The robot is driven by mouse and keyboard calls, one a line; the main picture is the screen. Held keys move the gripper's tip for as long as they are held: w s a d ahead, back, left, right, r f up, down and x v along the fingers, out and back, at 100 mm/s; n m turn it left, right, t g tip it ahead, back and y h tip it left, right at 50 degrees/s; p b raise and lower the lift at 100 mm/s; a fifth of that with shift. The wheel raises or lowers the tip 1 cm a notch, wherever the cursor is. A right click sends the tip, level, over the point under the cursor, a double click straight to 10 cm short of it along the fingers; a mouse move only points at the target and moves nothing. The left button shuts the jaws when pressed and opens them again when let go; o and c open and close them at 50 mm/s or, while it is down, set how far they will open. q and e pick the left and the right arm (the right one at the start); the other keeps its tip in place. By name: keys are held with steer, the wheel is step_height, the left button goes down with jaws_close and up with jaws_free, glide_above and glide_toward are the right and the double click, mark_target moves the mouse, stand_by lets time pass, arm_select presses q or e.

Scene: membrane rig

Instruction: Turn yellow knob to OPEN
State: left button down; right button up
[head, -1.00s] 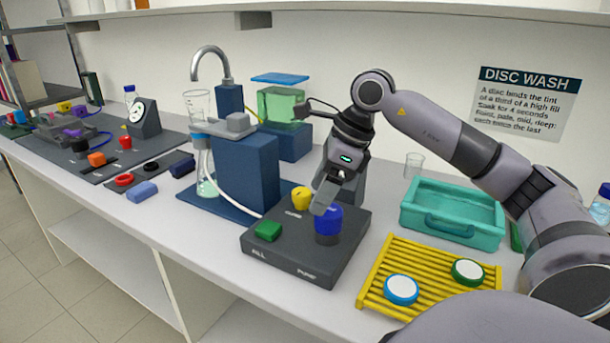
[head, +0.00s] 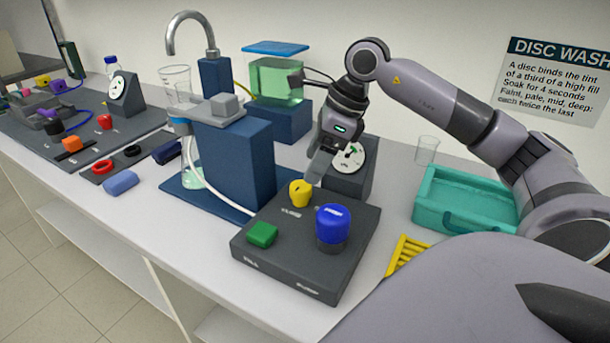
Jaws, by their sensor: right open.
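The yellow knob (head: 300,193) stands at the back left of a dark grey control box (head: 290,273). A green button (head: 262,234) and a large blue knob (head: 333,226) are on the same box. My right gripper (head: 317,168) points down just above and slightly right of the yellow knob, apart from it as far as I can see. It is open, and nothing shows between its fingers. My left gripper is out of view.
A navy filter block (head: 235,168) with a white tube stands left of the box. A dial gauge (head: 348,158) stands close behind my right gripper. A teal tray (head: 460,203) and yellow rack (head: 405,252) are at right. My arm covers the lower right.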

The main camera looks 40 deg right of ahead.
mark_target(302, 185)
steer(key=x, duration=0.5)
steer(key=shift+w+a+f, duration=0.1)
steer(key=shift+f, duration=0.2)
steer(key=c, duration=1.1)
